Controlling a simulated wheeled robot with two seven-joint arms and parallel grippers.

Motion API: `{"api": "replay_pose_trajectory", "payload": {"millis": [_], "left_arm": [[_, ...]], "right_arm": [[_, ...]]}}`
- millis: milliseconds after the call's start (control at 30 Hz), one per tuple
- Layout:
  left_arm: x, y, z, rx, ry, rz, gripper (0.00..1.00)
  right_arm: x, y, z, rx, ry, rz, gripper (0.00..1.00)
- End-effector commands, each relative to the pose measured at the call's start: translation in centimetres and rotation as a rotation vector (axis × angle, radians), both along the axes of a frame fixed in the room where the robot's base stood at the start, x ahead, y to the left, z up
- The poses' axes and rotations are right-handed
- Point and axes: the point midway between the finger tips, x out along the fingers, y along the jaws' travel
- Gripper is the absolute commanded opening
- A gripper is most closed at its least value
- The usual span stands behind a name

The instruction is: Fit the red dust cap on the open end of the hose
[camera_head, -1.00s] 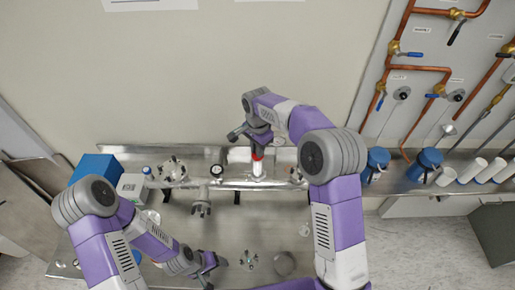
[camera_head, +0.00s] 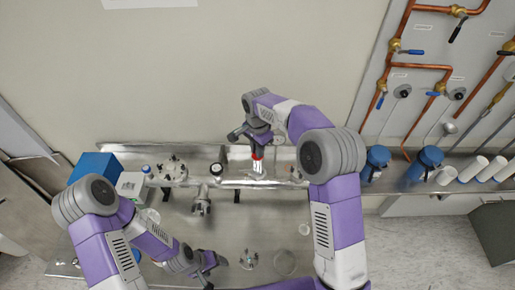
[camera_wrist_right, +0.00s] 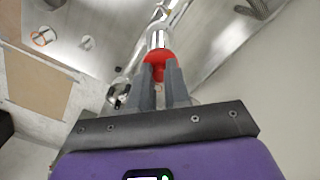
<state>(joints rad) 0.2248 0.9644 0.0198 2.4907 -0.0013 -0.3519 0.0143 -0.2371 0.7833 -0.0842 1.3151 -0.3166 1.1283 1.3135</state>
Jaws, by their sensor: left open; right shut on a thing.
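The red dust cap (camera_head: 257,156) is held by my right gripper (camera_head: 257,149) above the back ledge. In the right wrist view, the fingers of the gripper (camera_wrist_right: 161,80) are shut on the red cap (camera_wrist_right: 158,62). A shiny silver tube end (camera_wrist_right: 157,39), which looks like the open hose end, is in line with the cap and very close to it. I cannot tell whether the cap is around the end or only against it. The tube also shows below the cap in the head view (camera_head: 258,170). My left gripper (camera_head: 214,263) is open and empty over the bench.
The steel bench (camera_head: 225,225) has free room in the middle. A fitting (camera_head: 202,200) stands behind my left gripper, and a small knob-like part (camera_head: 249,259) lies to its right. A flanged metal chamber (camera_head: 172,170) and a blue box (camera_head: 95,166) are at the back left.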

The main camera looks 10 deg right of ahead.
Motion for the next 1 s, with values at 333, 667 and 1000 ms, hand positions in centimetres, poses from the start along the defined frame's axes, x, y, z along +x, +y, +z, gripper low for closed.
{"api": "replay_pose_trajectory", "payload": {"millis": [333, 667, 1000], "left_arm": [[0.0, 0.0, 0.0, 0.0, 0.0, 0.0, 0.71], [0.0, 0.0, 0.0, 0.0, 0.0, 0.0, 0.71], [0.0, 0.0, -0.1, 0.0, 0.0, 0.0, 0.71]], "right_arm": [[0.0, 0.0, 0.0, 0.001, -0.001, 0.0, 0.46], [0.1, 0.0, 0.7, 0.0, -0.002, 0.0, 0.46], [0.1, 0.0, 6.1, 0.001, -0.004, -0.001, 0.46]]}}
